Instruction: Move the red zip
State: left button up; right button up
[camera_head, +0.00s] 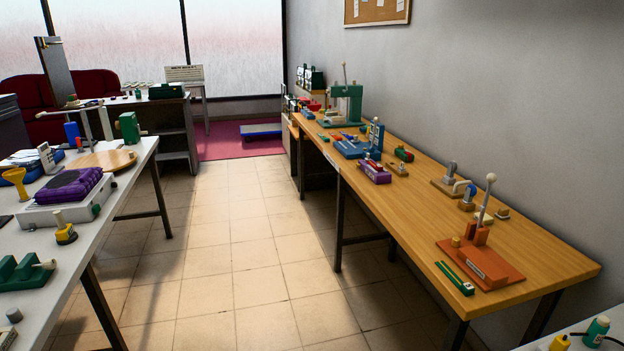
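I cannot make out a red zip in the head view. Small red items (313,106) lie at the far end of the wooden bench (400,215) on the right, too small to tell what they are. An orange-red base with an upright lever (480,262) stands at the bench's near end. Neither of my grippers shows in the view.
A white table (80,225) on the left holds a purple device (68,188) on a scale-like box and several tools. A tiled floor aisle (240,235) between the tables is clear. A red sofa (95,84) and a blue platform (261,130) are at the back.

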aim_at(378, 168)
jog(key=i+j+z, duration=0.15)
jog(key=i+z, duration=0.15)
jog(key=i, duration=0.15)
jog(key=i+j+z, duration=0.25)
jog(key=i, duration=0.25)
jog(key=j+z, duration=0.1)
jog(key=z, duration=0.7)
